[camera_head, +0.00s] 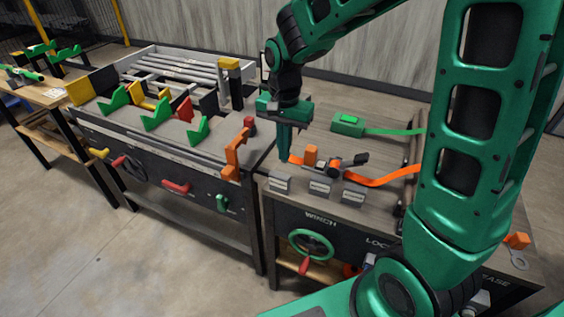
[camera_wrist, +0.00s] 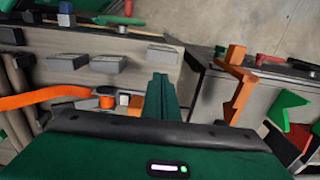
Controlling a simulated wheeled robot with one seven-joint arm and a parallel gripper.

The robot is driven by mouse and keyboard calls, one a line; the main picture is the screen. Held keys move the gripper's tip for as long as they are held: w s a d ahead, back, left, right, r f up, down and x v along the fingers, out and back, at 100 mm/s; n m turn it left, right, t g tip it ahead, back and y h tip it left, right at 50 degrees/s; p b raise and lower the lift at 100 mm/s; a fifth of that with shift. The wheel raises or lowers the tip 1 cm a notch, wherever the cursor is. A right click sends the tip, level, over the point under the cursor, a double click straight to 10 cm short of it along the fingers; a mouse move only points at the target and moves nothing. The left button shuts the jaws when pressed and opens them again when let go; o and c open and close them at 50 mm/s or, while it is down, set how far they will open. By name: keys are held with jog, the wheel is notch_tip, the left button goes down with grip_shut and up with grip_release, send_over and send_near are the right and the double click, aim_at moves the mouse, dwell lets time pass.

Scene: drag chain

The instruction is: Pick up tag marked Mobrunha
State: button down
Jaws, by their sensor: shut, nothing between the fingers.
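Three small grey tags stand along the front edge of the winch table: a left tag (camera_head: 280,184), a middle tag (camera_head: 319,187) and a right tag (camera_head: 353,194). Their lettering is too small to read, so I cannot tell which says Mobrunha. The wrist view shows the same tags in reverse order: left tag (camera_wrist: 165,54), middle tag (camera_wrist: 108,63) and right tag (camera_wrist: 67,62). My gripper (camera_head: 285,160) points down above the table, just behind the left tag and apart from it. Its fingers (camera_wrist: 161,95) are shut and empty.
An orange strap (camera_head: 385,177) with an orange block (camera_head: 311,155) lies behind the tags. A green box (camera_head: 348,124) with a green strap sits farther back. An orange bracket (camera_head: 236,155) stands on the neighbouring bench, left of my gripper. A green handwheel (camera_head: 311,244) is below the tags.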

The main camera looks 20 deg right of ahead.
aim_at(279, 176)
jog(key=shift+r, duration=0.5)
jog(key=c, duration=2.1)
grip_release()
jog(key=shift+r, duration=0.25)
jog(key=o, duration=1.3)
jog(key=shift+s+a+r, duration=0.7)
jog(key=shift+s+a, duration=0.15)
jog(key=shift+a, duration=0.15)
jog(key=shift+a+f, duration=0.15)
jog(key=shift+f, duration=0.15)
notch_tip(279, 176, down, 5)
jog(key=shift+r, duration=0.1)
jog(key=shift+s+f, duration=0.15)
jog(key=shift+f, duration=1.2)
jog(key=shift+s+f, duration=0.1)
jog(key=shift+f, duration=1.2)
